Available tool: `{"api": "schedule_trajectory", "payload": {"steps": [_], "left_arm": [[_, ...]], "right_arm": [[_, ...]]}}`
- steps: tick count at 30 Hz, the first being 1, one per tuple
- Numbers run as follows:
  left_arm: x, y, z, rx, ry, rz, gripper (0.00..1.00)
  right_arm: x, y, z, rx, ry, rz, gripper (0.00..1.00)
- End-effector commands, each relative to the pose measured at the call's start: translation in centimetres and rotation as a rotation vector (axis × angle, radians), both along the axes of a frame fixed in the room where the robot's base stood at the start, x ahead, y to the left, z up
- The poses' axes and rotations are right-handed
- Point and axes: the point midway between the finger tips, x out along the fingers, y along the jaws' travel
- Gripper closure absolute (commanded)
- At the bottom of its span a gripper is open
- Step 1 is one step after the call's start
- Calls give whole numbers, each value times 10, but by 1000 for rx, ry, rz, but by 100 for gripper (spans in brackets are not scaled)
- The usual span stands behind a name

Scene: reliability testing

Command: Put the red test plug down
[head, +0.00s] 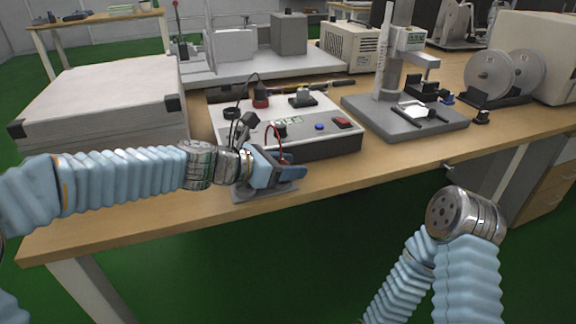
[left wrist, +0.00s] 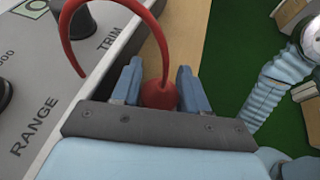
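The red test plug (left wrist: 158,95) sits between the two fingers of my left gripper (left wrist: 160,85), which touch it on both sides in the left wrist view. Its red lead (left wrist: 66,30) arches up and away to the left. In the head view my left gripper (head: 285,172) is at the front edge of the grey test instrument (head: 335,148), above a small grey plate (head: 262,194) on the bench. The plug is mostly hidden there, with the red lead (head: 277,128) looping above it. My right arm ends at the lower right; its gripper fingers do not show.
A large pale case (head: 100,100) stands to the left on the wooden bench (head: 130,205). A grey stand with a column (head: 405,115) is right of the instrument, with reels (head: 490,75) beyond. The bench front between plate and stand is clear.

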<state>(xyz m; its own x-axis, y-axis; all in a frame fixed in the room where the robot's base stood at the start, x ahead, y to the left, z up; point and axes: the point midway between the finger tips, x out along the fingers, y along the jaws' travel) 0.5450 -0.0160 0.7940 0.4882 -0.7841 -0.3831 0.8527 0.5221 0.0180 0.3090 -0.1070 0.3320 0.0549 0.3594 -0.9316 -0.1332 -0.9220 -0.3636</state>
Motion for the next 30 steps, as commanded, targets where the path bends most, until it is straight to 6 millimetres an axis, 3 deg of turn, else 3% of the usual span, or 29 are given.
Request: {"api": "schedule_trajectory", "payload": {"steps": [12,24,30], "left_arm": [[-1,2,6,1,-1,1,49],[-43,69,38,2,-3,3,49],[-56,90,48,0,-1,2,49]], "right_arm": [[0,0,5,0,0,0,57],[0,0,7,1,-1,1,57],[0,0,7,1,-1,1,57]]}}
